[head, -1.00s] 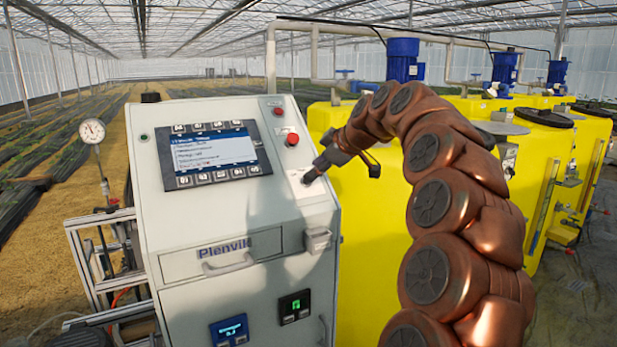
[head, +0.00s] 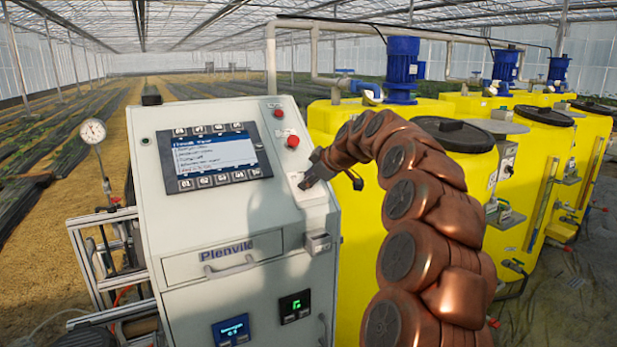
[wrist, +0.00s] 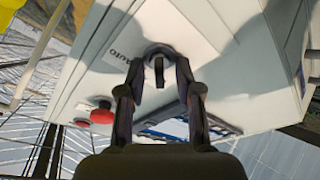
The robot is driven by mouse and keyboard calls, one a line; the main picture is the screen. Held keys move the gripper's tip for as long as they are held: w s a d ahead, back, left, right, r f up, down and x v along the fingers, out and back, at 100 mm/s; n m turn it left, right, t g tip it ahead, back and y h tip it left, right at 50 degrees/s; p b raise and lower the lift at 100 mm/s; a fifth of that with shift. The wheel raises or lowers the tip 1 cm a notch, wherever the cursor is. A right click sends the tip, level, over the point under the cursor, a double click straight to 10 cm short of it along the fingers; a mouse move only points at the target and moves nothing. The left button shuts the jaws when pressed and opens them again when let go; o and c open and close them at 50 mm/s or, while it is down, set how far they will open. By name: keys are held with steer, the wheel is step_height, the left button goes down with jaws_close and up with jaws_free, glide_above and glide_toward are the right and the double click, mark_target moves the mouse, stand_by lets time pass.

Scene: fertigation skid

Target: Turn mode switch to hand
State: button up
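The mode switch (wrist: 159,68) shows in the wrist view as a dark, narrow handle on a round base, on a pale plate of the control cabinet (head: 215,220). The word AUTO is printed to its left in that view. My gripper (wrist: 160,66) is open, with one finger on each side of the handle and a visible gap on both sides. In the head view my gripper (head: 311,177) is at the cabinet's sloping face, right of the screen, and hides the switch.
A red button (head: 293,141) sits above the switch plate, and it also shows in the wrist view (wrist: 102,113). The screen panel (head: 208,157) is to the left. Yellow tanks (head: 470,190) stand behind my arm.

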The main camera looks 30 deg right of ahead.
steer(key=shift+c, duration=0.3)
jaws_close()
steer(key=shift+f+m+b, duration=0.1)
steer(key=shift+m+b, duration=0.2)
steer(key=shift+b, duration=0.1)
steer(key=shift+f+m+b, duration=0.1)
steer(key=shift+m+b, duration=0.4)
steer(key=shift+b, duration=0.1)
steer(key=m+b, duration=0.2)
steer(key=shift+m+h, duration=0.3)
steer(key=m+b, duration=0.1)
steer(key=m, duration=0.1)
steer(key=m+h+b, duration=0.1)
steer(key=m, duration=0.2)
steer(key=shift+d+r, duration=0.15)
steer(key=shift+r, duration=0.05)
steer(key=shift+m, duration=0.3)
